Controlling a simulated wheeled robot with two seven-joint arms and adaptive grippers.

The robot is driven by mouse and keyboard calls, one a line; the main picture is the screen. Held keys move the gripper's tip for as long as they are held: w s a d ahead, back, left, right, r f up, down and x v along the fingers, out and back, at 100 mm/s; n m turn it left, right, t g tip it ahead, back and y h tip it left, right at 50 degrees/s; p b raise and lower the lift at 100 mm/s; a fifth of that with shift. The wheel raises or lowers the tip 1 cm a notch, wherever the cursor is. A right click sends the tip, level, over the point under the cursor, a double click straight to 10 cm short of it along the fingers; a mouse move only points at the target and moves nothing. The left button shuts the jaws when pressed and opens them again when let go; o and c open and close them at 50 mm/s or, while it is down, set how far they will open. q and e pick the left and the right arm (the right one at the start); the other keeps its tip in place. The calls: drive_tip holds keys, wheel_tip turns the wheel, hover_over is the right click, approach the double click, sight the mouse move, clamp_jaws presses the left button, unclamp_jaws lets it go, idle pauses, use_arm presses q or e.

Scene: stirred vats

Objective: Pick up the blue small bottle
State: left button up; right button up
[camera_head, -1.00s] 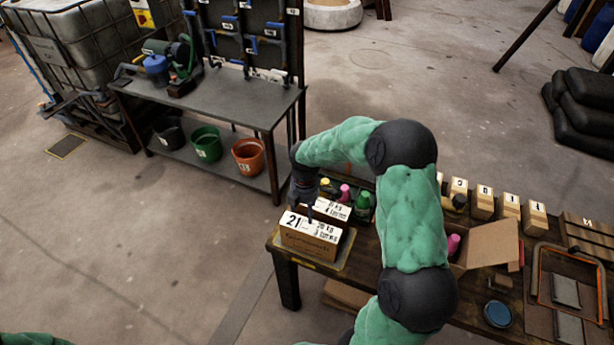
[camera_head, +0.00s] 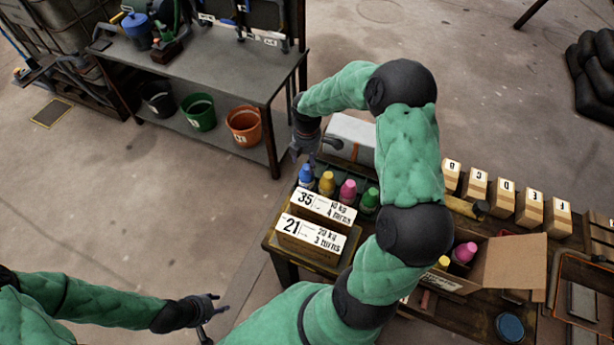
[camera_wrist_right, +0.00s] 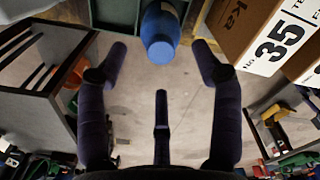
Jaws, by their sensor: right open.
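The blue small bottle (camera_head: 306,176) stands at the left end of a row of small bottles on the wooden table, behind the box marked 35. In the right wrist view the blue bottle (camera_wrist_right: 160,32) is at the top middle, its cap towards me, just beyond and between the fingertips. My right gripper (camera_head: 304,152) is open and empty, just above and behind the blue bottle.
Yellow (camera_head: 327,183), pink (camera_head: 347,191) and green (camera_head: 370,200) bottles stand right of the blue one. Boxes marked 35 (camera_head: 322,208) and 21 (camera_head: 308,236) stand in front. An open carton (camera_head: 508,262) is at the right. A metal shelf bench (camera_head: 225,72) stands behind.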

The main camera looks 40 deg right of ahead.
sight(307, 172)
wheel_tip(307, 172, down, 3)
wheel_tip(307, 172, down, 5)
drive_tip(key=shift+b, duration=1.05)
drive_tip(key=shift+r, duration=0.1)
drive_tip(key=c, duration=1.1)
drive_tip(key=shift+c, duration=0.2)
drive_tip(key=shift+r, duration=0.15)
